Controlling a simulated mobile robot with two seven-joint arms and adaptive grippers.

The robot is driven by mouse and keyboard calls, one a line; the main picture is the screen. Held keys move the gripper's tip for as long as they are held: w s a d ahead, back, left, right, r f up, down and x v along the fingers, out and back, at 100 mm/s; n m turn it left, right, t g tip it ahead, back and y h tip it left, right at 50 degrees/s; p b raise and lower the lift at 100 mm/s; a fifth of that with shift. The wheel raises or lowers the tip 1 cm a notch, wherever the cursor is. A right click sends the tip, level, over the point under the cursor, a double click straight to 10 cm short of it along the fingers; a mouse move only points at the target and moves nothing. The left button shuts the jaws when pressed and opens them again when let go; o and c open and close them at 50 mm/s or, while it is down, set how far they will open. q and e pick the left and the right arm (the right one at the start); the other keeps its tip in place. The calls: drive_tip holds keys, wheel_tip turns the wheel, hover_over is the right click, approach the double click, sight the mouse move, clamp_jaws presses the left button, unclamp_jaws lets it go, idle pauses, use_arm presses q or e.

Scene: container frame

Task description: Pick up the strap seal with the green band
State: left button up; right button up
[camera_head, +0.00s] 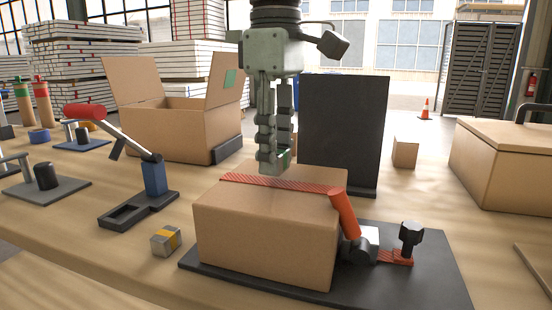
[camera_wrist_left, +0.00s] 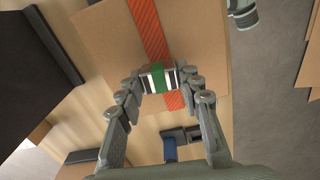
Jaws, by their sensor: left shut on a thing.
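The strap seal with the green band (camera_wrist_left: 158,80) is a small metallic block. It sits between the fingertips of my left gripper (camera_wrist_left: 160,82) in the left wrist view, over the red strap (camera_wrist_left: 150,30) and the cardboard box. In the head view my left gripper (camera_head: 275,162) points down at the box top (camera_head: 265,240), just behind the red strap (camera_head: 275,184). Only a bit of green (camera_head: 285,158) shows beside its fingertips; the rest of the seal is hidden. I cannot tell whether the seal touches the box. My right gripper is in neither view.
A seal with a yellow band (camera_head: 166,241) lies left of the box. A red-handled tool (camera_head: 345,213) stands at the box's right, on a dark base plate (camera_head: 410,285). A dark upright panel (camera_head: 343,130) stands behind. An open carton (camera_head: 180,130) is at the back left.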

use_arm(q)
wheel_tip(320, 180, up, 2)
drive_tip(key=s+a+r, duration=0.2)
drive_tip(key=a+r, duration=0.5)
drive_tip(key=a, duration=0.4)
drive_tip(key=shift+s+a, duration=0.15)
drive_tip(key=shift+a, duration=0.05)
